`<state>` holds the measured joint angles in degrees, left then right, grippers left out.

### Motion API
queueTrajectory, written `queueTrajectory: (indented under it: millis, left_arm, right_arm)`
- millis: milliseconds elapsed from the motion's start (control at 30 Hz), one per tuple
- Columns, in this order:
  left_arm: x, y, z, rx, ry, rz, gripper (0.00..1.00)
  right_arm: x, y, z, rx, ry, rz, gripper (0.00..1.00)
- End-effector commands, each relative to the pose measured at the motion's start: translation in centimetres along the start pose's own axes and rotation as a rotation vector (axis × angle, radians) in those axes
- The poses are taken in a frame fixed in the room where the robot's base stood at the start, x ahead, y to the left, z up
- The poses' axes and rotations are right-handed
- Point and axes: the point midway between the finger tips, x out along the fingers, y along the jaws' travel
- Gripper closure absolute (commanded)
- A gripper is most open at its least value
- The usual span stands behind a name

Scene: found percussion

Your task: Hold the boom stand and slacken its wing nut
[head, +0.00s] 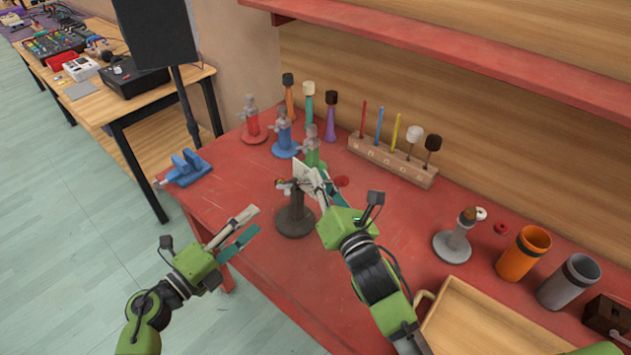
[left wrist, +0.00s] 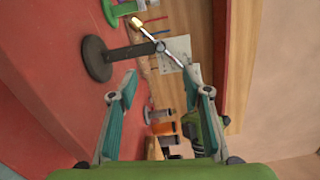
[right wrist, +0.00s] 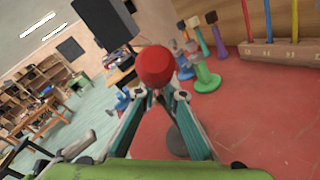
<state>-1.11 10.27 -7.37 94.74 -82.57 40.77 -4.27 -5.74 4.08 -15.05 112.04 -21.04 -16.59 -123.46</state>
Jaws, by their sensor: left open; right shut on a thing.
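The boom stand (head: 294,222) has a round dark base and stands upright on the red table; it also shows in the left wrist view (left wrist: 97,58). A thin grey rod with a brass-coloured end (left wrist: 137,23) crosses its post top at a small bluish joint (left wrist: 160,46). I cannot tell which small part is the wing nut. My right gripper (head: 308,176) is shut on the stand's upper part; its fingers hide the exact hold. A red rounded end (right wrist: 155,66) shows at its fingertips. My left gripper (head: 252,222) is open and empty, left of the stand, apart from it.
Coloured small stands (head: 284,135) are close behind. A wooden rack (head: 392,163) of sticks and mallets lies back right. A grey stand (head: 455,240), orange cup (head: 523,252), grey cup (head: 568,281) and wooden tray (head: 470,320) fill the right. A blue vise (head: 186,168) sits at the left edge.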

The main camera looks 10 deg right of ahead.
Motion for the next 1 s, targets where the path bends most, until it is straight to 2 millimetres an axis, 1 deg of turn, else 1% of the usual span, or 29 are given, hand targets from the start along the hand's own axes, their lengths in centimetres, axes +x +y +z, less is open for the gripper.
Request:
queueTrajectory:
  millis: [33,167,267,700,900,1000]
  left_arm:
    - [0.0,0.0,0.0,0.013,0.002,0.000,0.54]
    - [0.0,0.1,0.2,0.113,0.013,-0.001,0.54]
    - [0.0,0.1,0.4,0.255,0.029,-0.005,0.54]
    - [-0.4,0.2,1.8,1.023,0.090,-0.063,0.54]
    - [-0.6,0.2,2.4,1.298,0.100,-0.096,0.54]
    - [-0.7,0.1,2.6,1.383,0.101,-0.109,0.54]
  right_arm:
    - [-0.1,-0.3,-0.5,0.004,0.011,-0.009,1.00]
    - [-0.1,-0.4,-0.6,0.004,0.011,-0.009,1.00]
    - [-0.1,-0.4,-0.6,0.004,0.012,-0.010,1.00]
    - [-0.1,-0.4,-0.6,0.003,0.013,-0.011,1.00]
    - [-0.1,-0.5,-0.6,0.003,0.013,-0.011,1.00]
    - [-0.1,-0.5,-0.6,0.003,0.013,-0.011,1.00]
